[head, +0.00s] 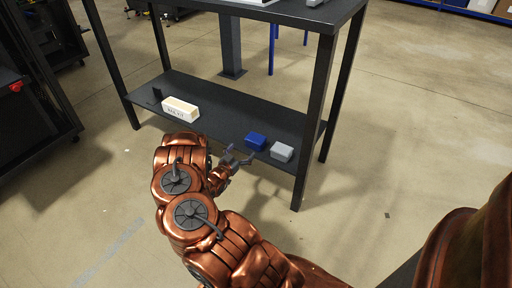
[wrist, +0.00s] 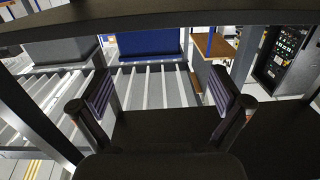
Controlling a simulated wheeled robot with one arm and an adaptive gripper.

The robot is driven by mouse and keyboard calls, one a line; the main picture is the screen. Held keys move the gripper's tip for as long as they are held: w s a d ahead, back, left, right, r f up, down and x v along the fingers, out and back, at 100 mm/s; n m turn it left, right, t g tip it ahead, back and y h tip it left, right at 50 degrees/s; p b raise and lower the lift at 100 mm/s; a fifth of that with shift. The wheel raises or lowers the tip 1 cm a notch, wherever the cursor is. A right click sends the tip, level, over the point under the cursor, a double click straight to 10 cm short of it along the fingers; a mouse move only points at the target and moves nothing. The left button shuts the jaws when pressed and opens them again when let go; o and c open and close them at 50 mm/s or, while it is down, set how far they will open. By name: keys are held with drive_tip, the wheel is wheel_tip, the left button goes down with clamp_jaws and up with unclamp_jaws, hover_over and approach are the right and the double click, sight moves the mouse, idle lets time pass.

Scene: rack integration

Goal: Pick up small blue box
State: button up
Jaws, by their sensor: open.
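The small blue box (head: 255,141) sits on the dark lower shelf (head: 222,118) of a black table in the head view, near the shelf's right end. My gripper (head: 241,156) is just in front of it and slightly left, with its fingers apart and nothing seen between them. In the wrist view my gripper (wrist: 163,92) shows two spread fingers. A blue block-like thing (wrist: 150,42) stands beyond them near the top. Contact between gripper and box is not clear.
A grey box (head: 281,151) stands close to the right of the blue box. A white and tan box (head: 181,109) lies at the shelf's left. Table legs (head: 303,165) and the tabletop (head: 290,14) bound the space. The shelf's middle is clear.

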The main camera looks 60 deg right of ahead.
sight(255, 138)
drive_tip(key=shift+s+d+g+h, duration=0.3)
drive_tip(key=shift+s+d, duration=0.25)
drive_tip(key=shift+s, duration=0.25)
drive_tip(key=shift+d+b, duration=0.4)
drive_tip(key=shift+d, duration=0.9)
drive_tip(key=d, duration=0.1)
drive_tip(key=d+b, duration=0.1)
drive_tip(key=d, duration=0.1)
drive_tip(key=d+r, duration=0.1)
drive_tip(key=d, duration=0.1)
drive_tip(key=shift+w+b, duration=0.35)
drive_tip(key=shift+a, duration=0.1)
drive_tip(key=c, duration=1.2)
drive_tip(key=shift+r+p, duration=0.35)
drive_tip(key=shift+r, duration=0.2)
wheel_tip(255, 138, up, 3)
drive_tip(key=shift+r+p, duration=0.1)
drive_tip(key=shift+p, duration=0.9)
drive_tip(key=w+a+p, duration=0.1)
drive_tip(key=w+a, duration=0.1)
drive_tip(key=a, duration=0.5)
drive_tip(key=w+a+p, duration=0.1)
drive_tip(key=w+a, duration=0.2)
drive_tip(key=a, duration=0.5)
drive_tip(key=shift+r, duration=0.4)
